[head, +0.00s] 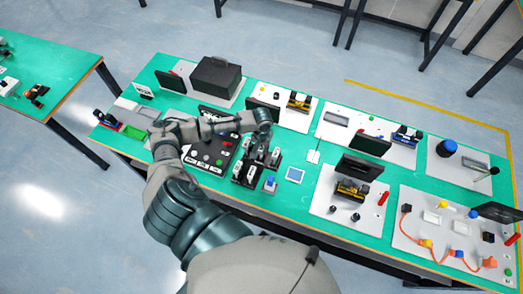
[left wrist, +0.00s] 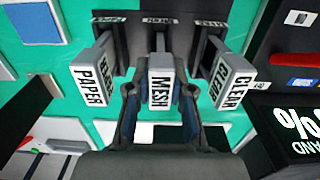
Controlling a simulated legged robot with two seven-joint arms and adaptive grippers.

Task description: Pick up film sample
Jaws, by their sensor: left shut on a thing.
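In the left wrist view three grey samples with white labels stand in a black rack (left wrist: 120,40). The left sample (left wrist: 91,84) reads PAPER, its second word partly hidden. The middle sample (left wrist: 161,83) reads MESH. The right sample (left wrist: 228,82) reads CLEAR, with a second word hard to read. My left gripper (left wrist: 160,108) has one finger on each side of the MESH sample and is shut on it. In the head view my left gripper (head: 262,141) is over the rack, which it partly hides. My right gripper is out of view.
The green table (head: 290,200) carries several white boards with small devices. A blue square panel (head: 295,174) and a small blue-topped item (head: 270,184) sit right of the rack. A dark control panel (head: 212,150) with buttons lies to its left. A dark box (head: 215,77) stands behind.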

